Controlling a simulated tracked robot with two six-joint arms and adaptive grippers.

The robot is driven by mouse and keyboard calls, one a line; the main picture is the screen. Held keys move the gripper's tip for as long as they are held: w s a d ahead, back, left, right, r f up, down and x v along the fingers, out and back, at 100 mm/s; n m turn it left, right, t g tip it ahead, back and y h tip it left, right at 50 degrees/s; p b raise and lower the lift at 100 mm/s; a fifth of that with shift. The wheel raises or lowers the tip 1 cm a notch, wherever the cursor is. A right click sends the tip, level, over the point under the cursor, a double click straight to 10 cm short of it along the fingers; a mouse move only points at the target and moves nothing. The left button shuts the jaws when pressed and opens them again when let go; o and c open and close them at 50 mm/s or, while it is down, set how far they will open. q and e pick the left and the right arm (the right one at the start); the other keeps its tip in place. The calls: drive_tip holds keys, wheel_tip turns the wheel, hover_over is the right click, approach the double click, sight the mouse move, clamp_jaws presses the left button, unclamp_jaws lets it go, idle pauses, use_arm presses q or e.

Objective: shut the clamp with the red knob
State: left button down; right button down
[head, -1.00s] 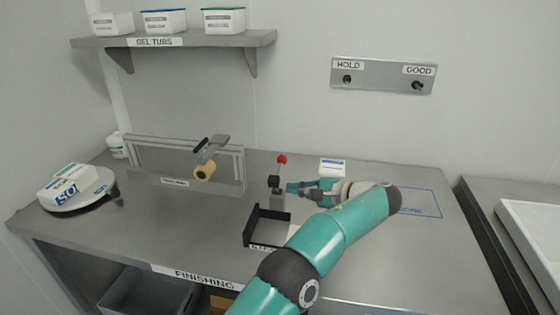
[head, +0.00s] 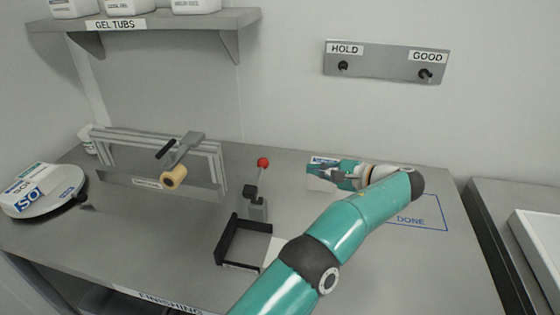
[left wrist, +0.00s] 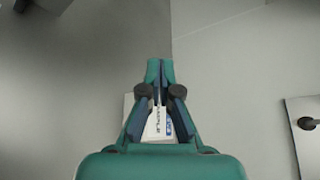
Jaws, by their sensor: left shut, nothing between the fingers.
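The clamp (head: 257,208) stands on the grey table at the back right corner of a black open-sided tray (head: 227,240). Its lever stands up, leaning slightly right, with a red knob (head: 263,162) on top. My left gripper (head: 312,169) is to the right of the clamp, apart from it, with its fingers pointing left. In the left wrist view the fingers (left wrist: 160,66) come together at the tips, shut and empty. The clamp is not visible in that view. My right gripper is in no view.
A white labelled card or box (head: 322,160) is close behind my left gripper. A metal frame (head: 212,190) with a wooden roll (head: 174,177) stands left. A blue DONE outline (head: 445,229) lies right. A scale (head: 50,195) is far left. The table between clamp and gripper is clear.

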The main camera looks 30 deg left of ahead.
sight(258, 180)
use_arm(q)
drive_tip(key=s+a+p, duration=0.1)
drive_tip(key=s+a, duration=0.1)
drive_tip(key=a, duration=0.9)
drive_tip(key=shift+s+f+p, duration=0.15)
drive_tip(key=shift+f+p, duration=0.05)
drive_tip(key=shift+p, duration=0.2)
